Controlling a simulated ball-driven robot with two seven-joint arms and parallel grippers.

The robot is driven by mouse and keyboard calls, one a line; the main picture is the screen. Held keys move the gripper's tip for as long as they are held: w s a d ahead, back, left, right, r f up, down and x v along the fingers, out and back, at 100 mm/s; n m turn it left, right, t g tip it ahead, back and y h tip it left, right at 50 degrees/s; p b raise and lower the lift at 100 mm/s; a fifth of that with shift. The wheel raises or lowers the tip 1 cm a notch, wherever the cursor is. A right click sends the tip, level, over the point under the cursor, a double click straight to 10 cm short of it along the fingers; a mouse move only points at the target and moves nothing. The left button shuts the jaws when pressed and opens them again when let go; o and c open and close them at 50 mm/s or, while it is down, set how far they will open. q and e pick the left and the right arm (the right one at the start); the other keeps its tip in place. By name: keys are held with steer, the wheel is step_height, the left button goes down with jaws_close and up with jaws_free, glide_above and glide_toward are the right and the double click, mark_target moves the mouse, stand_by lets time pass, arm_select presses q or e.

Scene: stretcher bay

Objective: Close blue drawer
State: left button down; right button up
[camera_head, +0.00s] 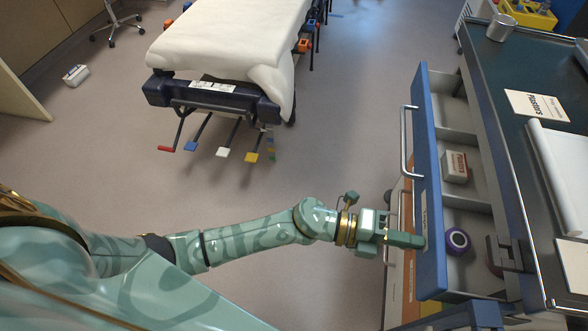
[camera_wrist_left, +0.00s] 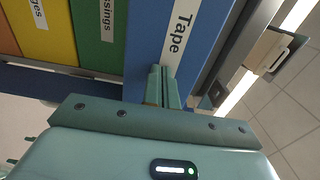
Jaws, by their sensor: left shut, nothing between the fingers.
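The blue drawer (camera_head: 430,190) stands pulled out of the cart at the right in the head view. It holds a small white and red box (camera_head: 454,167) and a purple and white roll (camera_head: 457,241). Its silver bar handle (camera_head: 405,140) is on the front, further from me than my gripper. My left gripper (camera_head: 418,241) is shut and empty, its fingertips at the outer face of the drawer front near its close end. In the left wrist view the fingers (camera_wrist_left: 164,75) point at the blue front (camera_wrist_left: 144,45), by its "Tape" label (camera_wrist_left: 181,30). Contact is hard to tell.
The dark cart top (camera_head: 520,75) carries a metal cup (camera_head: 501,28), a "Plasters" card (camera_head: 536,106) and a white sheet (camera_head: 565,160). Green, yellow and orange drawer fronts show in the left wrist view. A stretcher (camera_head: 225,45) with coloured pedals stands beyond open floor.

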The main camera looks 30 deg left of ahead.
mark_target(457, 257)
arm_select(q)
steer(key=x, duration=1)
steer(key=shift+b, duration=0.4)
steer(key=shift+w+d, duration=0.15)
steer(key=shift+d, duration=0.35)
steer(key=shift+r, duration=0.15)
steer(key=shift+r, duration=0.1)
